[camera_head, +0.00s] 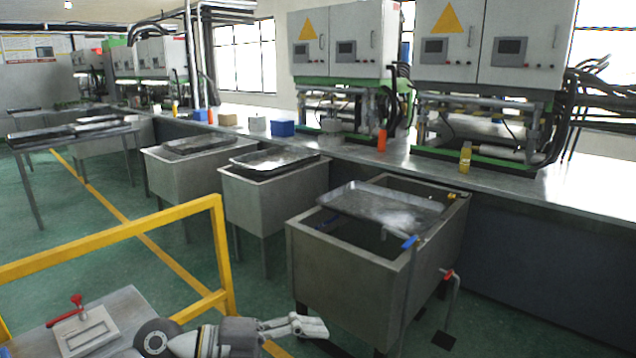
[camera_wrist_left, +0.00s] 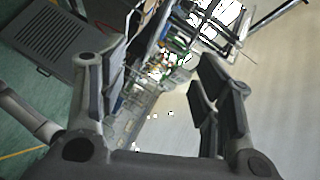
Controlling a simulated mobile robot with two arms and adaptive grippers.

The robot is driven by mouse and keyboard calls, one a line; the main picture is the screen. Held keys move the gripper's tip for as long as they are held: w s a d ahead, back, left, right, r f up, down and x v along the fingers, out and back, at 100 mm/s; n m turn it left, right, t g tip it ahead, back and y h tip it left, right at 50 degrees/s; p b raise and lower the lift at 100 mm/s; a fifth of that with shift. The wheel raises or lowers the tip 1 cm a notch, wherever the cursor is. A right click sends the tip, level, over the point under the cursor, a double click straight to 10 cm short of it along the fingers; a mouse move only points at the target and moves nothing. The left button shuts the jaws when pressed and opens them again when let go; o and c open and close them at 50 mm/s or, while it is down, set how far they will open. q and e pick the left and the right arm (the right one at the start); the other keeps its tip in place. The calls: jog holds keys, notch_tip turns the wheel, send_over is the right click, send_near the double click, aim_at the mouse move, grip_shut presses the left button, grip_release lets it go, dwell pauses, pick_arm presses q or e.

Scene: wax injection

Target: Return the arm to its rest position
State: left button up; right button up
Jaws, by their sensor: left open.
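My left gripper (camera_head: 306,326) comes in at the bottom of the head view, low and to the right of the yellow rail. It points right, toward the nearest metal sink. In the left wrist view my left gripper (camera_wrist_left: 160,80) has its fingers spread wide, with nothing between them. The view between the fingers is tilted and shows a cluttered part of the room. My right gripper does not show.
The nearest sink (camera_head: 345,290) carries a metal tray (camera_head: 380,205). A yellow rail (camera_head: 110,240) crosses the left front. A grey surface with a red-handled mold (camera_head: 85,330) lies at bottom left. Machines (camera_head: 490,50) stand on the long counter (camera_head: 590,190).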

pick_arm(q)
notch_tip(320, 180, up, 5)
jog(key=d+n+t+h, duration=0.1)
jog(key=n+t+h, duration=0.2)
jog(key=t, duration=0.1)
jog(key=w+a+r+n+t+y, duration=0.1)
jog(key=w+a+n+t+y, duration=0.2)
jog(key=n+t, duration=0.35)
jog(key=w+a+r+n+t+y, duration=0.1)
jog(key=a+n+t+y, duration=0.2)
jog(key=a+n+t, duration=0.3)
jog(key=s+a+f+n+g+y, duration=0.2)
jog(key=a+f+n+y, duration=0.35)
jog(key=f+y, duration=0.2)
jog(key=s+a+f+n+g+y, duration=0.2)
jog(key=a+f+n+y, duration=0.4)
jog(key=f, duration=0.3)
jog(key=s+f+n+g+h, duration=0.1)
jog(key=s+f+g, duration=0.6)
jog(key=s, duration=0.5)
jog(key=s+f+g, duration=0.5)
jog(key=s+f, duration=0.4)
jog(key=s, duration=0.3)
notch_tip(320, 180, down, 26)
jog(key=g, duration=0.1)
jog(key=s+a+f+g, duration=0.1)
jog(key=s+a+f, duration=0.1)
jog(key=s+f, duration=1.4)
jog(key=shift+s, duration=0.65)
